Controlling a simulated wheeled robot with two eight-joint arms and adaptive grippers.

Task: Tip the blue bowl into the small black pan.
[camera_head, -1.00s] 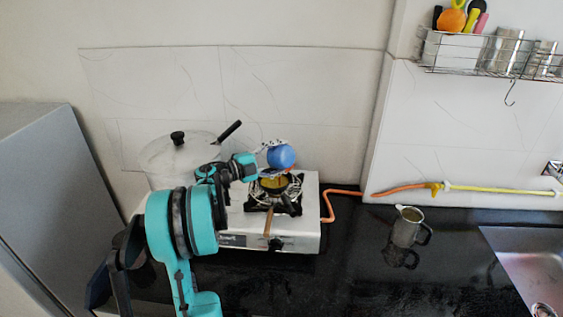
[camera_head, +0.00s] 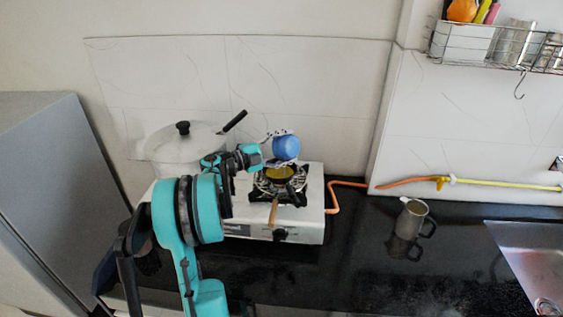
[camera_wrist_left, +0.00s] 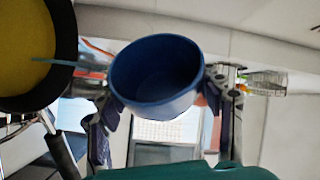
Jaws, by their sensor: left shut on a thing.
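The blue bowl (camera_head: 287,147) is tipped on its side just above the small black pan, its outer side toward the head camera. In the left wrist view the bowl (camera_wrist_left: 178,108) shows its dark inside, where I see no contents. My left gripper (camera_head: 278,148) is shut on the bowl, with fingers on opposite sides of it. The small black pan (camera_head: 291,179) sits on the stove burner with yellow contents. Its rim also shows at the left of the wrist view (camera_wrist_left: 68,30), with a thin bluish streak across it. My right gripper is out of view.
The white stove (camera_head: 311,208) carries a large lidded pot (camera_head: 178,150) left of the pan. A metal mug (camera_head: 410,218) stands on the black counter, which is clear between stove and sink (camera_head: 535,262).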

